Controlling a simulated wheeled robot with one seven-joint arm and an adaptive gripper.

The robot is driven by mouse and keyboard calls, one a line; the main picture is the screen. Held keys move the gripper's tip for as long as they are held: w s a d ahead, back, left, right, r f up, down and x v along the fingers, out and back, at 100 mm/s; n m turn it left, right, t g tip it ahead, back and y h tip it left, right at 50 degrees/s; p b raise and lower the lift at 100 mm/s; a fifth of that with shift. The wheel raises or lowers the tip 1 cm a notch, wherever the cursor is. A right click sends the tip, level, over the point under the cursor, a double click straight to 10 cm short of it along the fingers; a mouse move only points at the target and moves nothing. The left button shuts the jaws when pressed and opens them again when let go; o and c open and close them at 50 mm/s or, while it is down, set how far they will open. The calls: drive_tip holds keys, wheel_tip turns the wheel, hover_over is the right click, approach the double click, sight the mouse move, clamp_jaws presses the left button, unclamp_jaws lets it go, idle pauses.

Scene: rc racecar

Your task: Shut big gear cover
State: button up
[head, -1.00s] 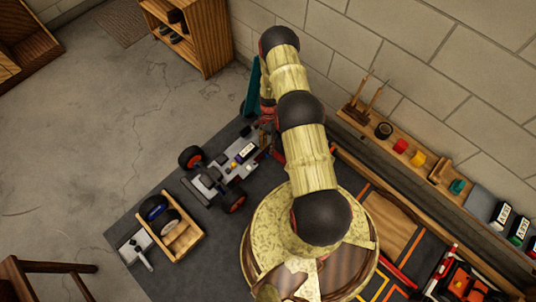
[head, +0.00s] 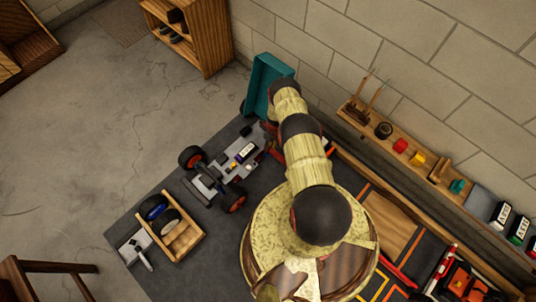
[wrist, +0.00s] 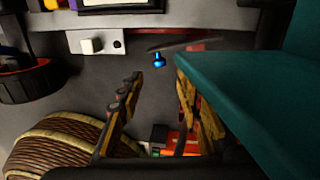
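A teal panel (head: 264,80), which looks like the cover, stands raised and tilted at the far end of the RC car (head: 228,173) in the head view. In the wrist view, the panel (wrist: 255,85) fills the right side. My gripper (wrist: 158,78) is open, with a clear gap between its fingers. Its right finger is close against the panel's left edge; I cannot tell whether they touch. A small blue knob (wrist: 158,60) shows beyond the fingertips on a dark grey surface. In the head view my arm hides the gripper.
A wooden tray (head: 180,238) with wheels sits on the dark mat at the lower left. A wooden shelf (head: 205,45) stands behind. A wall rack (head: 405,145) with small coloured items runs along the right. A dark wheel (wrist: 25,82) with red shows left of my gripper.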

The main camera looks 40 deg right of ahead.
drive_tip(key=f+b, duration=0.1)
drive_tip(key=f, duration=0.3)
drive_tip(key=a+f+b, duration=0.1)
drive_tip(key=f, duration=0.2)
drive_tip(key=shift+s+f+b, duration=0.1)
drive_tip(key=shift+s+b, duration=0.05)
drive_tip(key=shift+b, duration=0.2)
drive_tip(key=shift+c, duration=0.4)
drive_tip(key=c, duration=0.8)
clamp_jaws()
